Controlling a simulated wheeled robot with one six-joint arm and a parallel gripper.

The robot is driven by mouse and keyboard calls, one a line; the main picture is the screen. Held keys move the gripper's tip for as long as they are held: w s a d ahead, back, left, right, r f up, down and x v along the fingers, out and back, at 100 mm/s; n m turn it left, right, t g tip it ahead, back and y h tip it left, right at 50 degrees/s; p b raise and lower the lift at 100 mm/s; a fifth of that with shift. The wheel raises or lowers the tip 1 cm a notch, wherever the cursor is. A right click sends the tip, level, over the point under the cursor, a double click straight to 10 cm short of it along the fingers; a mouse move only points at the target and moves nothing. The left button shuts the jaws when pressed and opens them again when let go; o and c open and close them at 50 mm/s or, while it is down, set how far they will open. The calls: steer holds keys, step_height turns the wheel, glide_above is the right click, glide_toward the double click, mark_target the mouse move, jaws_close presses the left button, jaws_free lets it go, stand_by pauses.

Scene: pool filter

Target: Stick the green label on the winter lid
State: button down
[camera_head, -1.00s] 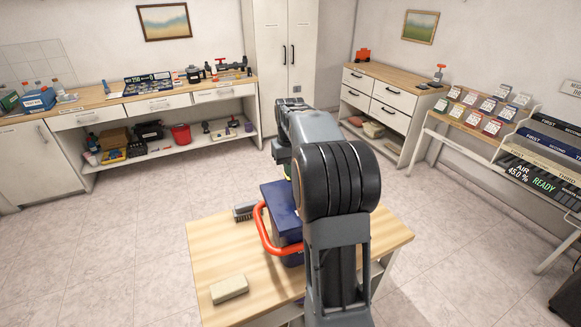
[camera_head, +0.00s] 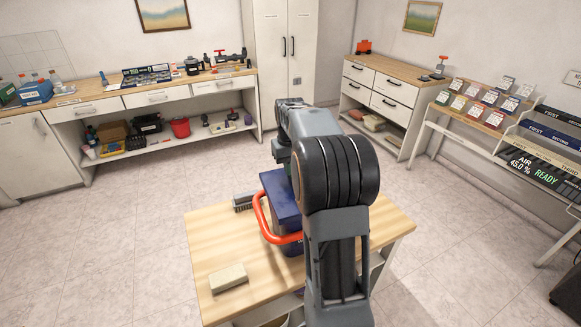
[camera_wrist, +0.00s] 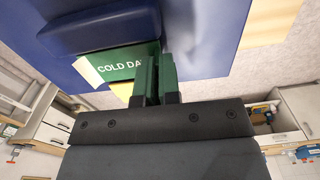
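A blue box-like body with a darker top (camera_head: 281,196), which may bear the winter lid, stands on the small wooden table. A red-orange curved handle (camera_head: 262,222) is at its side. My arm hides its right part. In the wrist view, the blue surface (camera_wrist: 215,30) fills the top. The green label (camera_wrist: 115,66), with the letters "COLD DA" showing and a yellow part below, is at my gripper's fingertips (camera_wrist: 154,60). The fingers are close together and appear shut on its right side. I cannot tell whether the label touches the blue surface.
On the small table (camera_head: 215,250) lie a beige block (camera_head: 228,278) at the front left and a brush (camera_head: 243,201) behind. A long workbench (camera_head: 150,97) with items and a rack of cards (camera_head: 490,105) stand farther off. The floor at left is clear.

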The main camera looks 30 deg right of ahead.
steer(key=shift+f, duration=0.5)
stand_by(1.0)
steer(key=c, duration=1.8)
jaws_free()
steer(key=o, duration=0.6)
steer(key=shift+c, duration=0.2)
steer(key=shift+r, duration=0.15)
step_height(320, 180, up, 14)
steer(key=shift+f+p, duration=0.2)
steer(key=shift+p, duration=0.1)
